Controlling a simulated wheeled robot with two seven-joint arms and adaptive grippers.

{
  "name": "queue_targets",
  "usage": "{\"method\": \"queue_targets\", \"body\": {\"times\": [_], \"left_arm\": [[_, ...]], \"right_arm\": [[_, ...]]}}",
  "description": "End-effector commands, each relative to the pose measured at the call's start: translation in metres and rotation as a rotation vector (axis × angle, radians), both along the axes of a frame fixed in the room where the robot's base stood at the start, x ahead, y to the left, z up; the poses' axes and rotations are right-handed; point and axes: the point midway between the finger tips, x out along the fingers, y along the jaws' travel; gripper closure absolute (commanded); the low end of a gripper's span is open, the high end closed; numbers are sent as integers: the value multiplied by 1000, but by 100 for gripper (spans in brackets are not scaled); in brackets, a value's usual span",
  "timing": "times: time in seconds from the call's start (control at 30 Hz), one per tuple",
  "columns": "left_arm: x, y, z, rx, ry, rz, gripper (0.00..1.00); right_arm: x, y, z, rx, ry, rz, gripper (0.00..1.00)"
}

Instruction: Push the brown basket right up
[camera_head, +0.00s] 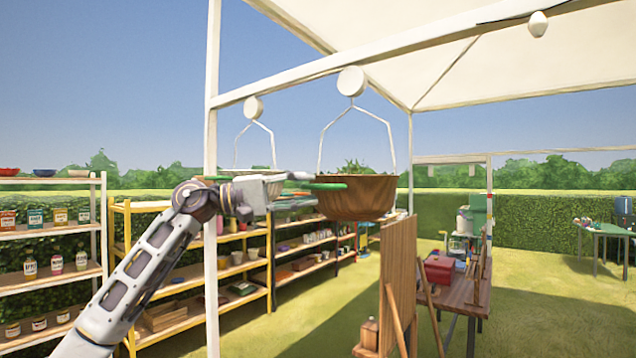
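The brown basket (362,199) is a round wooden-looking bowl. It hangs by white wires from a round white fitting on the canopy beam, with some green plant showing above its rim. My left gripper (312,181) reaches in from the left at the height of the basket's rim. My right gripper is not in view.
A white canopy post (211,260) stands behind my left arm. Shelves with jars and pots (190,275) fill the left. A wooden board (400,270) and a bench (462,293) with a red box stand below right. Open grass lies farther right.

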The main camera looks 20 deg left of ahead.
Motion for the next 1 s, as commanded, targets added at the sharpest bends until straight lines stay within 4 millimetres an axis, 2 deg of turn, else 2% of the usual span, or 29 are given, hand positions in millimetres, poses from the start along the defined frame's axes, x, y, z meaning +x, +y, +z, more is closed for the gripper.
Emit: {"method": "queue_targets", "body": {"times": [0.1,0.3,0.7,0.97,1.0], "left_arm": [[5,-14,4,-1,0,-3,66],[12,-27,5,0,1,-1,66],[14,-31,4,0,0,-1,66],[14,-30,4,0,0,-1,100],[14,-30,4,0,0,-1,100]], "right_arm": [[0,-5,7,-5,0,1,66],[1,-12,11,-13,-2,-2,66],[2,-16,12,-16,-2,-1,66],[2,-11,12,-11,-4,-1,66],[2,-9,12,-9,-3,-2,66]]}}
